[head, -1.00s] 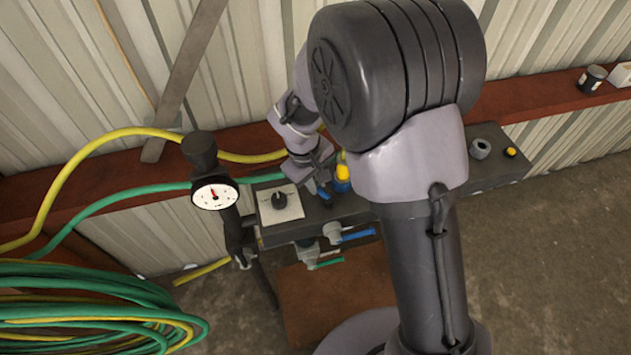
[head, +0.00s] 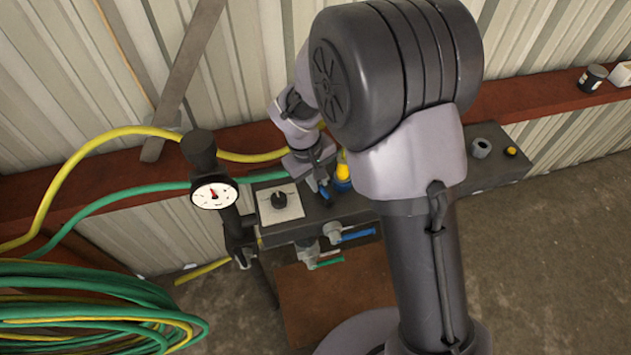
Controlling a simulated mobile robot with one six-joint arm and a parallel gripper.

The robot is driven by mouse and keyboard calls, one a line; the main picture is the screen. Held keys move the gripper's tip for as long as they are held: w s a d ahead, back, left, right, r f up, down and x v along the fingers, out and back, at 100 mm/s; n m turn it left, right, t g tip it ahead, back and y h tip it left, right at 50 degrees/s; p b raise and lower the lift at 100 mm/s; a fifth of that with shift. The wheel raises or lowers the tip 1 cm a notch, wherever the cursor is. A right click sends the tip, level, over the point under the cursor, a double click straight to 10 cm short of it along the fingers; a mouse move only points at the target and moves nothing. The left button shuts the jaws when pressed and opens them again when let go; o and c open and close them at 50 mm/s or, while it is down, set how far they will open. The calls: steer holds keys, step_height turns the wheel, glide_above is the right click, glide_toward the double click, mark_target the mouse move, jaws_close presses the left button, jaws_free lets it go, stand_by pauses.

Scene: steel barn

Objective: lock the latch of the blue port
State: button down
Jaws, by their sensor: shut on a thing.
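The blue port (head: 343,185) is a blue ring on the dark panel, with a yellow fitting (head: 343,171) standing in it. My gripper (head: 324,192) points down just left of it and is shut on a small blue part that looks like the port's latch (head: 326,194). The fingertips are small and dark here, so the exact grip and the latch's angle are hard to see. My own arm covers the panel to the right of the port.
A pressure gauge (head: 214,193) and a black knob on a white plate (head: 280,203) are left of my gripper. Blue (head: 357,235) and green (head: 328,262) valve handles stick out in front. Yellow and green hoses (head: 80,315) lie coiled at left.

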steer(key=m, duration=0.1)
steer(key=d+m, duration=0.1)
steer(key=m, duration=0.1)
steer(key=shift+w+d+m+g, duration=0.15)
steer(key=shift+w+m+g, duration=0.15)
steer(key=shift+m, duration=0.1)
steer(key=c, duration=1.4)
jaws_free()
